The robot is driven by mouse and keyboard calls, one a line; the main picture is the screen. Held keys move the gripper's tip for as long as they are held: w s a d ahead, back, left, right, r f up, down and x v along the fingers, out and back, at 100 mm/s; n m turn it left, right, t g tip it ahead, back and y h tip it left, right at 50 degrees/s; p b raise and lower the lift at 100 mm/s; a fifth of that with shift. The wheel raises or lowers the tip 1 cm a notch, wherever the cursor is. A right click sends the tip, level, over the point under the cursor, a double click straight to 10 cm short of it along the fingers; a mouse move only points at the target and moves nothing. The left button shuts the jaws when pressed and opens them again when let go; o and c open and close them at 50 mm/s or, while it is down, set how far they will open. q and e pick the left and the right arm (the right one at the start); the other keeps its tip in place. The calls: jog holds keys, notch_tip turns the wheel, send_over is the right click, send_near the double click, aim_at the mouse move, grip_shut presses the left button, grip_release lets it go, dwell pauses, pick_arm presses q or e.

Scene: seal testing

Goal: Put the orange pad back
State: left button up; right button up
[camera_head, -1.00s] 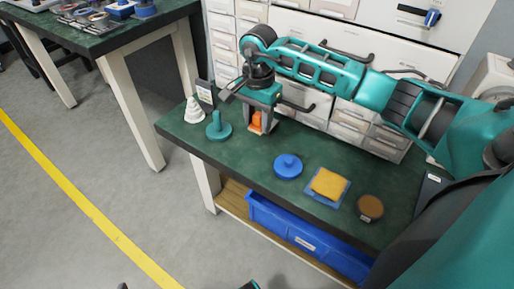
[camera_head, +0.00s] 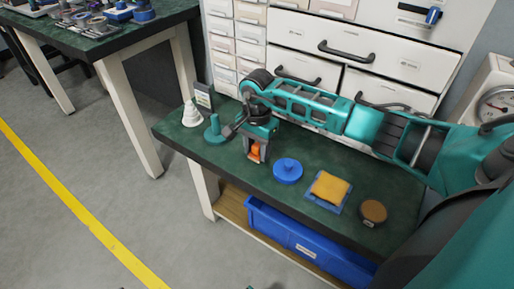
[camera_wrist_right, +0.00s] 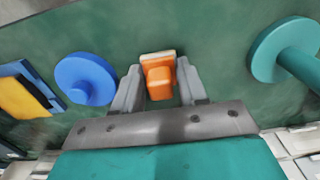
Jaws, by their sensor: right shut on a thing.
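The orange pad (camera_head: 255,152) is a small orange block with a pale edge, under my right gripper at the left part of the green bench (camera_head: 225,172). My right gripper (camera_head: 254,148) is shut on it. In the right wrist view the orange pad (camera_wrist_right: 160,72) sits between the two grey fingers of the gripper (camera_wrist_right: 160,90). I cannot tell whether the pad touches the bench top. My left gripper does not show.
A teal peg stand (camera_head: 214,130) and a white cone (camera_head: 191,115) stand to the left. A blue knobbed disc (camera_head: 288,171), a yellow cloth (camera_head: 329,187) on a blue base and a brown round piece (camera_head: 373,211) lie to the right. Drawers (camera_head: 345,55) stand behind.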

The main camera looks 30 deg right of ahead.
jog(key=o, duration=0.9)
jog(key=shift+f, duration=0.1)
jog(key=shift+o, duration=0.2)
